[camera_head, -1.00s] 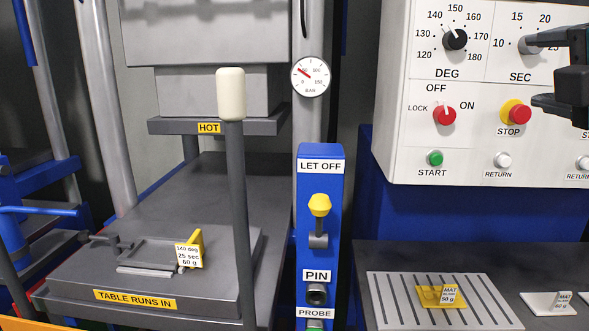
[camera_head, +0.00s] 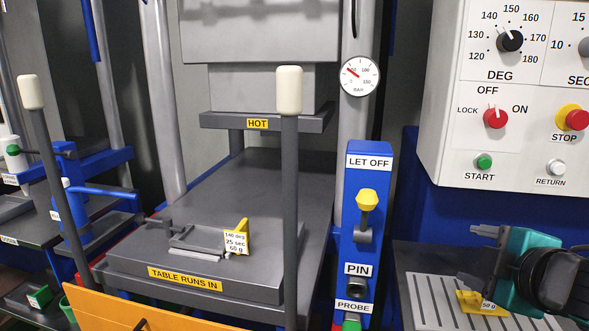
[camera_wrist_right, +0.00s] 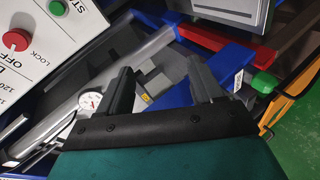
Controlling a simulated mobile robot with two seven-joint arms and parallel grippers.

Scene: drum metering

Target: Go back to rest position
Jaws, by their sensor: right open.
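My right gripper (camera_head: 482,242) is at the lower right of the head view, over the slotted grey tray and in front of the control panel. Its teal body and black wrist cover part of the tray. In the right wrist view its two dark fingers (camera_wrist_right: 160,88) stand wide apart with nothing between them. My left gripper is not in view.
The white control panel (camera_head: 470,150) with dials and buttons stands at upper right. The blue LET OFF post (camera_head: 365,210) is left of my gripper. The press table (camera_head: 130,262) carries a tagged mould.

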